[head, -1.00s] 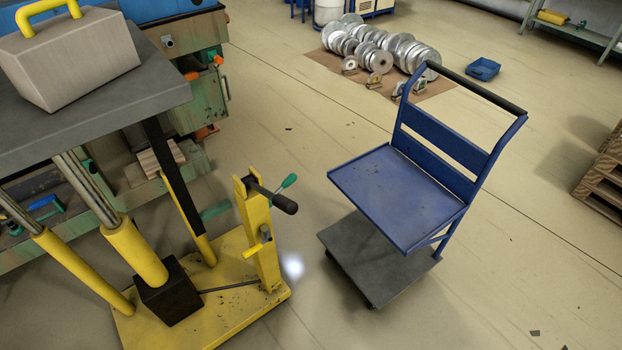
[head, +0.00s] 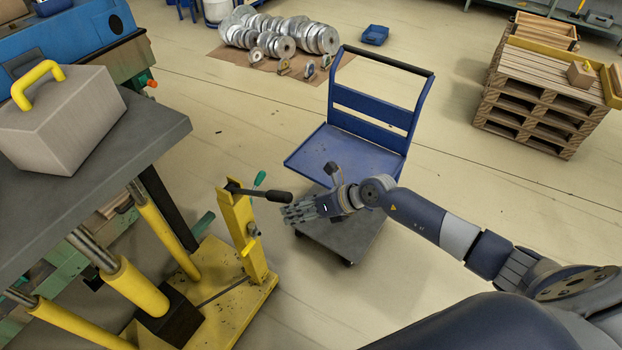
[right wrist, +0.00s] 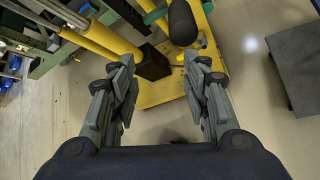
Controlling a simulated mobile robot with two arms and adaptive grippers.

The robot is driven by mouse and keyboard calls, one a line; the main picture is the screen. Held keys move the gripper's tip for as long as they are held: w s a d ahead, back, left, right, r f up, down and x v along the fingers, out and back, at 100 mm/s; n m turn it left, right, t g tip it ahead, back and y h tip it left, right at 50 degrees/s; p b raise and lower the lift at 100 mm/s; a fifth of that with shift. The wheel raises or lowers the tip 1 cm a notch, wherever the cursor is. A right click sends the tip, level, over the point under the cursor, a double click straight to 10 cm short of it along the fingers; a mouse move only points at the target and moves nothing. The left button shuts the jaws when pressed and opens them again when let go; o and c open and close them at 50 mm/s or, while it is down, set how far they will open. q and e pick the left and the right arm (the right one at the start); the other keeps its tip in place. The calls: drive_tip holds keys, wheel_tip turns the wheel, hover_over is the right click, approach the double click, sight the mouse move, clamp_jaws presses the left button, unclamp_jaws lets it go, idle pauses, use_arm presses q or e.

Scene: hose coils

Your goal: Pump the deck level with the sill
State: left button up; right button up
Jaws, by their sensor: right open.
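The deck (head: 165,130) is a dark grey tabletop on yellow and steel cylinders at the left. A grey block with a yellow handle (head: 62,118) stands on it. Beyond it is a blue and green machine (head: 75,45); I cannot tell which edge is the sill. The yellow pump post (head: 238,230) carries a lever with a black grip (head: 278,196). My right gripper (head: 292,214) is just right of and below the grip in the head view. In the right wrist view my right gripper (right wrist: 158,62) is open and empty, with the black grip (right wrist: 182,22) beyond its fingertips.
A blue cart (head: 345,150) with a grey lower platform (head: 345,240) stands right of the post, behind my right arm. Wooden pallets (head: 540,100) stand at the right. Metal coils (head: 290,35) lie on a brown mat at the back. The floor between is open.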

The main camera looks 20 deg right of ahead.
sight(290, 197)
wheel_tip(290, 197, up, 5)
drive_tip(key=d+n+h+p, duration=0.1)
drive_tip(key=d+n+h, duration=0.2)
drive_tip(key=n, duration=0.1)
drive_tip(key=shift+w+r+b+x, duration=0.15)
drive_tip(key=shift+b+x, duration=0.15)
drive_tip(key=shift+x, duration=0.7)
drive_tip(key=shift+w+b+x, duration=0.15)
drive_tip(key=shift+b+x, duration=0.2)
drive_tip(key=shift+x, duration=0.7)
drive_tip(key=shift+w+r+b+x, duration=0.15)
drive_tip(key=shift+b+x, duration=0.15)
drive_tip(key=shift+x, duration=0.7)
drive_tip(key=shift+b+x, duration=0.8)
drive_tip(key=shift+x, duration=0.2)
drive_tip(key=shift+w+d, duration=0.1)
drive_tip(key=shift+w, duration=0.05)
drive_tip(key=shift+w+f+b, duration=0.15)
drive_tip(key=shift+f+b, duration=0.1)
drive_tip(key=shift+b, duration=0.15)
use_arm(q)
drive_tip(key=shift+s+a+f, duration=0.1)
drive_tip(key=shift+a+f, duration=0.2)
drive_tip(key=shift+f, duration=0.35)
drive_tip(key=shift+s+a+f, duration=0.1)
drive_tip(key=shift+a+f, duration=0.15)
drive_tip(key=shift+f, duration=0.35)
drive_tip(key=shift+w, duration=0.1)
